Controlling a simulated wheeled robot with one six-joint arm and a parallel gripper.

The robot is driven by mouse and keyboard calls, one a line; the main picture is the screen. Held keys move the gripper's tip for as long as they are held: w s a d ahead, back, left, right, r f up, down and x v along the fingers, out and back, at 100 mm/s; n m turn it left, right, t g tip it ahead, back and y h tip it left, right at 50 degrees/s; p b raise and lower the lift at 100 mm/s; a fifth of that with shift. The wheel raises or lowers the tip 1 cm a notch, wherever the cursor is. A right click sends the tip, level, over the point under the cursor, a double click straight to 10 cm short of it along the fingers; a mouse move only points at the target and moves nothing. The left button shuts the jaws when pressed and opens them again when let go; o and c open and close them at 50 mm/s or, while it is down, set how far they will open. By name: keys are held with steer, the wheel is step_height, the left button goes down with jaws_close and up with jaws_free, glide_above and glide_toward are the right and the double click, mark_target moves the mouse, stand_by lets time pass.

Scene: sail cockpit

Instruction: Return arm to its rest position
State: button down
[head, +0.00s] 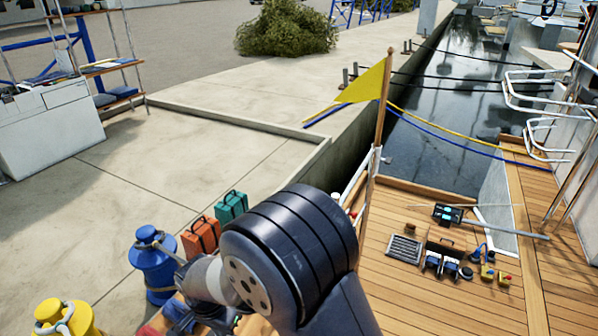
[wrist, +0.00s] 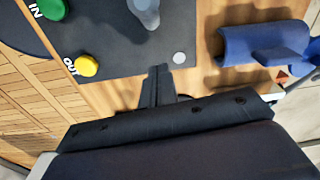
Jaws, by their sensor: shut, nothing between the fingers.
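My gripper (wrist: 160,78) shows in the wrist view with its dark narrow fingers together and nothing between them. It is over the lower edge of a dark panel (wrist: 115,50) set on a wooden surface. I cannot tell whether the fingers touch that surface. In the head view my dark arm fills the lower middle, and the fingers cannot be made out there.
The panel has a green button (wrist: 83,10) marked IN and a yellow button (wrist: 86,67) marked OUT. A blue holder (wrist: 262,44) stands to the right. Blue (head: 153,265) and yellow (head: 65,318) winch-like drums stand left of my arm. Various gear lies on the deck (head: 400,305).

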steer(key=shift+w+r, duration=0.2)
steer(key=shift+r, duration=0.05)
steer(key=shift+w+d+f+g+y, duration=0.1)
steer(key=shift+w+f+g+y, duration=0.05)
steer(key=shift+f+g+y, duration=0.2)
steer(key=shift+r, duration=0.1)
